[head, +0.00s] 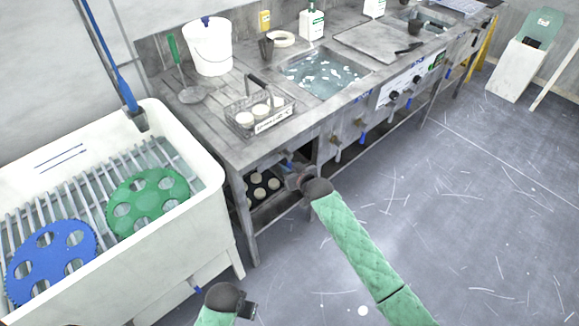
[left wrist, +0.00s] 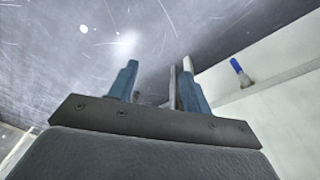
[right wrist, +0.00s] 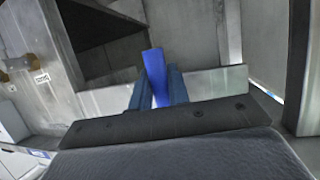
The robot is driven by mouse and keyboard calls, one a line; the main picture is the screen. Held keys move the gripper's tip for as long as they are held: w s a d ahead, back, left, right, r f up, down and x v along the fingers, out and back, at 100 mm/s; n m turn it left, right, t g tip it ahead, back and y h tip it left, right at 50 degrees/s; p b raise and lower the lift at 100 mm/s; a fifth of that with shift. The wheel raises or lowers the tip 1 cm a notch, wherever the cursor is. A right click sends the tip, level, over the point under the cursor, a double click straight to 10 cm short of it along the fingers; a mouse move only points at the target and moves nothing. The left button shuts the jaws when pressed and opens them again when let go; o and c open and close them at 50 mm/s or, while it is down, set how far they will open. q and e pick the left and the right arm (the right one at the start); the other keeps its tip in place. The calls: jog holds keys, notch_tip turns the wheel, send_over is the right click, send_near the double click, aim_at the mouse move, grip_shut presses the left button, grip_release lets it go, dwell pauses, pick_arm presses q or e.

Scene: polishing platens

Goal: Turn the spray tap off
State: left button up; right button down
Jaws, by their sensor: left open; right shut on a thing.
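My right gripper (head: 294,176) is under the front edge of the steel bench, near a blue tap lever (head: 287,163). In the right wrist view, this gripper (right wrist: 158,92) is shut on the upright blue lever (right wrist: 155,72), which stands between its fingers. The lever's pivot and valve body are hidden by the gripper. My left gripper (head: 249,308) is low in front of the white tub. In the left wrist view it (left wrist: 165,80) is open, with nothing clearly held between its fingers.
A white tub (head: 213,160) with a green disc (head: 148,203) and a blue disc (head: 45,262) stands left. Other taps (head: 337,153) hang under the bench edge.

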jog(key=shift+f, duration=0.1)
jog(key=c, duration=1.3)
grip_release()
jog(key=shift+c, duration=0.2)
pick_arm(q)
notch_tip(320, 180, up, 7)
jog(key=b, duration=0.1)
jog(key=shift+s+b, duration=0.35)
jog(key=shift+s, duration=0.05)
pick_arm(e)
jog(key=v, duration=0.8)
